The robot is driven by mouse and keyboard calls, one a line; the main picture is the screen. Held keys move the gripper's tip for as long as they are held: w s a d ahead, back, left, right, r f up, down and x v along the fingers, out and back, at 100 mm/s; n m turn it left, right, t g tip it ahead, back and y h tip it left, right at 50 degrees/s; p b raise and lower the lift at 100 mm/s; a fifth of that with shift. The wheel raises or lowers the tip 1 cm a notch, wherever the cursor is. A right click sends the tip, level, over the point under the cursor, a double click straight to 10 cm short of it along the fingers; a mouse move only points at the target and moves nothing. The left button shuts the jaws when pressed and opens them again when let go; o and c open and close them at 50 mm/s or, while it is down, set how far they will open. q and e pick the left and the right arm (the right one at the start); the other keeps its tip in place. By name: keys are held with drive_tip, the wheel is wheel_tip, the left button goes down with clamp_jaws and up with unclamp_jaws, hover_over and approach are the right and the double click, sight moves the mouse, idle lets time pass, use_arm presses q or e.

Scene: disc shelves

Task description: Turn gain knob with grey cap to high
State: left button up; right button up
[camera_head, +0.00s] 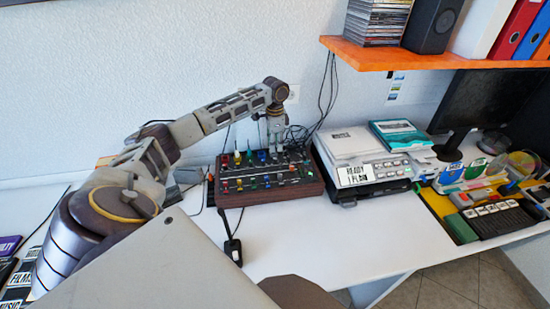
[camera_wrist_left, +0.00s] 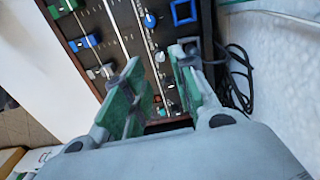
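The mixer (camera_head: 265,195) is a dark box with wooden sides on the white desk, with rows of coloured knobs and sliders. My left gripper (camera_head: 275,148) points down over its far right part. In the left wrist view the left gripper (camera_wrist_left: 160,58) is open, its two fingers apart above the panel. Another grey cap (camera_wrist_left: 107,71) lies left of the left finger. I cannot tell whether a finger touches a cap. My right gripper is not in view.
A white device (camera_head: 350,150) with a label stands right of the mixer. A black cable with a small box (camera_head: 233,250) lies in front. An orange shelf (camera_head: 440,58) hangs at the upper right.

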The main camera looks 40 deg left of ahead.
sight(275, 159)
use_arm(q)
wheel_tip(275, 159, down, 6)
drive_tip(key=shift+r, duration=0.25)
drive_tip(key=shift+f, duration=0.85)
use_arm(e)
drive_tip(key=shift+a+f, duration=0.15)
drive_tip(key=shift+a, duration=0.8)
